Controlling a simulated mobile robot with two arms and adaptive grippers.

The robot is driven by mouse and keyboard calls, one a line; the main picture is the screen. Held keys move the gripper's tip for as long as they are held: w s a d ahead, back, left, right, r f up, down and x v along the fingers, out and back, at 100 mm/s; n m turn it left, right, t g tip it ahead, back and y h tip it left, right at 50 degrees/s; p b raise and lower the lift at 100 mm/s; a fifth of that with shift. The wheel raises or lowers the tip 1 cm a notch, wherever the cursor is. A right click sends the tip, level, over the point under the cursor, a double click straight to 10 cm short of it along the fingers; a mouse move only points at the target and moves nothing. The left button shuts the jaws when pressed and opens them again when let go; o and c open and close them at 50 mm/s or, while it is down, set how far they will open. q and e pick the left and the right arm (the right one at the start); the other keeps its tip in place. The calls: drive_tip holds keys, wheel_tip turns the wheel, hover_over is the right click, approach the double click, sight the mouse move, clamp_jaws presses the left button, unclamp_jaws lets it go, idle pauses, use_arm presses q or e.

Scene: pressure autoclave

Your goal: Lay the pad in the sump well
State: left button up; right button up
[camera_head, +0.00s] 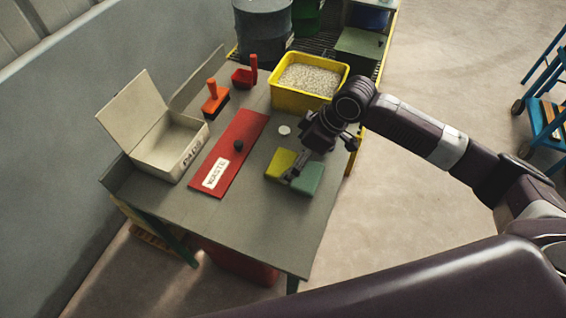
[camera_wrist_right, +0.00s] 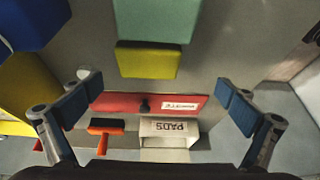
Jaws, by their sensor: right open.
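A yellow block (camera_head: 281,163) and a teal block (camera_head: 307,178) lie side by side on the table, perhaps the pad; I cannot be sure. They also show in the right wrist view, yellow (camera_wrist_right: 148,60) and teal (camera_wrist_right: 155,18). My right gripper (camera_head: 322,158) is over the table beside these blocks, and one finger overlaps them in the head view. In the wrist view its blue-padded fingers (camera_wrist_right: 162,105) are wide apart with nothing held. An open box (camera_head: 171,146) marked PADS stands at the left. I cannot identify the sump well. My left gripper is not in view.
A yellow tub (camera_head: 296,99) of pale granules, an orange brush (camera_head: 215,97), a red scoop (camera_head: 244,77) and a white disc (camera_head: 284,130) are nearby. Drums (camera_head: 262,25) stand behind. The front tabletop is clear.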

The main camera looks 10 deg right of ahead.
sight(286, 164)
drive_tip(key=shift+h, duration=0.4)
drive_tip(key=x, duration=0.2)
drive_tip(key=w+p+x, duration=0.1)
drive_tip(key=x, duration=0.1)
drive_tip(key=d+p+x, duration=0.1)
drive_tip(key=x, duration=0.2)
drive_tip(key=shift+w, duration=0.2)
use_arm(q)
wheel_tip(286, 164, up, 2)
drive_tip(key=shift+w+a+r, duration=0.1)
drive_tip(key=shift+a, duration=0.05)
use_arm(e)
drive_tip(key=shift+r, duration=0.1)
drive_tip(key=shift+c, duration=0.4)
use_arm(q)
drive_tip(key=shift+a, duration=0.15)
use_arm(e)
drive_tip(key=c, duration=1)
drive_tip(key=shift+c, duration=0.3)
